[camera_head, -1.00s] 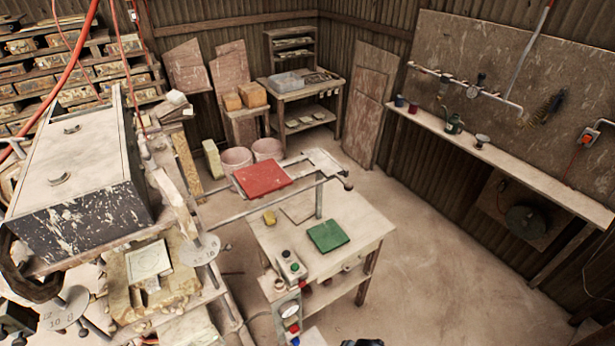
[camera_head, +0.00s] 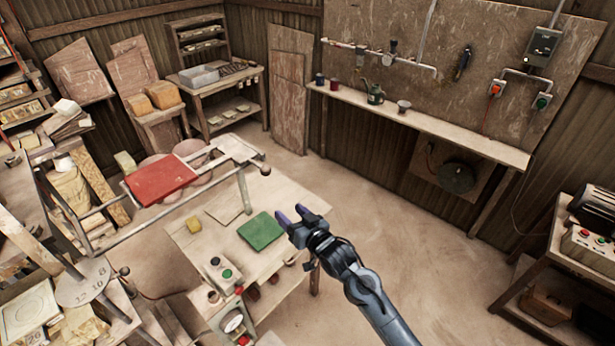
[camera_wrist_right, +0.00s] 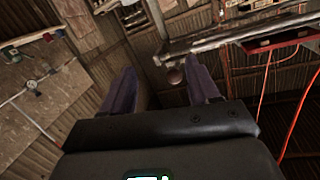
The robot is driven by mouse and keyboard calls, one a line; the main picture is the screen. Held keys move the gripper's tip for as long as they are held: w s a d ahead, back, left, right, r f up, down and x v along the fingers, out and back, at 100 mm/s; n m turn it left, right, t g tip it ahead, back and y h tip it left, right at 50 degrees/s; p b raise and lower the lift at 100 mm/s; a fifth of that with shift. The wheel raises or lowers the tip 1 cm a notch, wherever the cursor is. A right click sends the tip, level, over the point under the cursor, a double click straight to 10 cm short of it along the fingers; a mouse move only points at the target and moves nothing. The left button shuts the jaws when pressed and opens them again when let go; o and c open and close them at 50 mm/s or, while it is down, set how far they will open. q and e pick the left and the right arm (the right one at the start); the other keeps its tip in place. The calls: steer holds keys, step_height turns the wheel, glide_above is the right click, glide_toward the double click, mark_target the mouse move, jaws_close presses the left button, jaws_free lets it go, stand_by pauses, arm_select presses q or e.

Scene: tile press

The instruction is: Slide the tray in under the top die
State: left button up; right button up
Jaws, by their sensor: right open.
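The tray appears to be the pale metal frame (camera_head: 235,147) with a red plate (camera_head: 160,180) on it, reaching out over the wooden table. A dark round knob (camera_head: 265,170) sits at its near right corner. My right gripper (camera_head: 292,213) is open and empty, right of the green pad (camera_head: 261,231) and apart from the knob. In the right wrist view the knob (camera_wrist_right: 174,76) shows beyond and between the open purple fingers (camera_wrist_right: 160,85), with the red plate (camera_wrist_right: 280,40) at upper right. The top die cannot be made out. My left gripper is not in view.
A thin post (camera_head: 244,190) stands near the frame. A wall shelf (camera_head: 420,130) with cups runs along the right. The floor (camera_head: 400,215) between is clear.

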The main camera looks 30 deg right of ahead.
steer(key=t, duration=0.1)
glide_toward(268, 174)
steer(key=w, duration=0.1)
arm_select(q)
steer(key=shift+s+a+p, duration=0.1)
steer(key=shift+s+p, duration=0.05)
steer(key=shift+p, duration=0.25)
arm_select(e)
steer(key=shift+w+a+f, duration=0.1)
steer(key=shift+w+a, duration=0.1)
steer(key=shift+w, duration=1.6)
steer(key=shift+w+a+f, duration=0.1)
steer(key=shift+w+a, duration=0.1)
steer(key=shift+w, duration=1.6)
steer(key=shift+w+a+f, duration=0.1)
steer(key=shift+w+a, duration=0.1)
steer(key=shift+w, duration=1.6)
jaws_close()
